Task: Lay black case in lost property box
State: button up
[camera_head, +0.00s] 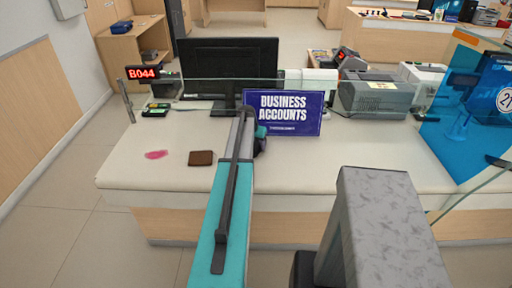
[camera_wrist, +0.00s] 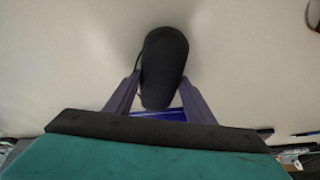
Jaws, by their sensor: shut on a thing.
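The black case (camera_wrist: 165,55) is an elongated, rounded dark shape in the wrist view. My gripper (camera_wrist: 161,80) is shut on it, with one purple-grey finger on each side of its near half. The far end of the case sticks out beyond the fingertips, over a pale surface. In the head view my gripper (camera_head: 260,143) is partly hidden behind my teal arm, in front of the blue sign, and the case cannot be made out there. I cannot tell whether the case touches the counter. I cannot make out a lost property box in either view.
The pale counter (camera_head: 350,175) holds a brown wallet (camera_head: 201,158), a pink patch (camera_head: 156,154), a blue "Business Accounts" sign (camera_head: 283,112), a monitor (camera_head: 225,68), a red B044 display (camera_head: 142,73) and a grey machine (camera_head: 376,96). A clear screen stands along it. The front left is free.

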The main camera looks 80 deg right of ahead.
aim_at(257, 143)
jog(key=shift+r, duration=0.15)
jog(key=shift+r+b, duration=0.9)
jog(key=shift+r, duration=0.55)
jog(key=s+a+b, duration=0.1)
jog(key=a, duration=0.4)
jog(key=s+a+r+b, duration=0.1)
jog(key=a, duration=0.4)
jog(key=s+a+b, duration=0.1)
jog(key=a+b, duration=0.1)
jog(key=a, duration=0.3)
jog(key=shift+a+r, duration=0.35)
jog(key=shift+r, duration=0.05)
